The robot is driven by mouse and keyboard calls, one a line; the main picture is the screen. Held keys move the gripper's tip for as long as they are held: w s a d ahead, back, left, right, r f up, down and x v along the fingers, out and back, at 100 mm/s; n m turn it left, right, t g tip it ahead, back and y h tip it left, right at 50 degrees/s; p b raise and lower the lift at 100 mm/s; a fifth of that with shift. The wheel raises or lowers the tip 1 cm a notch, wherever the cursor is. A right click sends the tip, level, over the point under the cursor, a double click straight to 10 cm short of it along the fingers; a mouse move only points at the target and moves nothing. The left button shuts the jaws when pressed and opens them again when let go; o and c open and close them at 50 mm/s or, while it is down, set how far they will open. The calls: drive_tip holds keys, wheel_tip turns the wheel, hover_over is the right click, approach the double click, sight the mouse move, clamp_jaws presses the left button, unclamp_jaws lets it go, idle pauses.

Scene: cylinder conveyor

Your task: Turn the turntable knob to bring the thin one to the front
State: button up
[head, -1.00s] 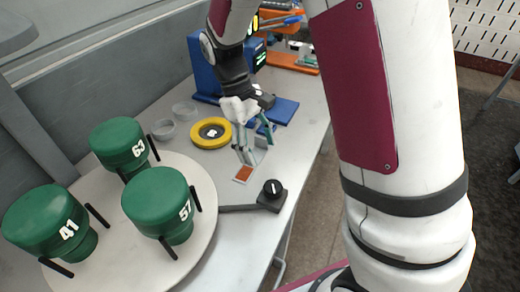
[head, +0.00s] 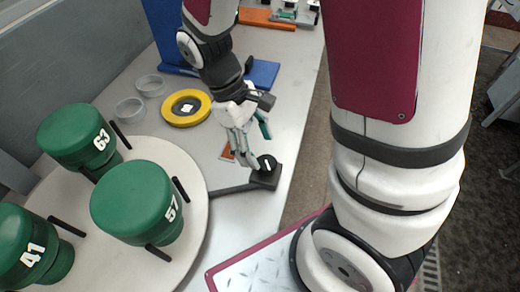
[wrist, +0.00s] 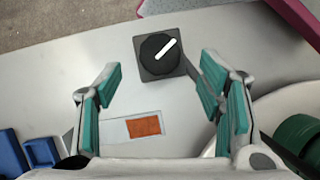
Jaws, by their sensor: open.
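The turntable (head: 190,222) is a pale round disc at the left of the head view. It bears green cylinders marked 63 (head: 75,135), 57 (head: 138,200) and 41 (head: 30,250), with black bars standing beside them. The knob (head: 267,163) is black with a white line, on a dark square base joined to the turntable by a dark bar. It also shows in the wrist view (wrist: 158,50), its line slanting up to the right. My gripper (head: 246,160) is open and empty, just beside the knob in the head view; in the wrist view the knob lies beyond the fingertips, between them.
An orange-red patch (wrist: 143,126) lies on the table near the knob. A yellow ring (head: 170,118) and two clear dishes (head: 130,110) lie behind the turntable. A blue device base (head: 262,73) stands farther back. The table edge runs close to the knob's right.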

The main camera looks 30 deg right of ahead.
sight(265, 162)
drive_tip(key=shift+x, duration=2.55)
drive_tip(key=c, duration=1.1)
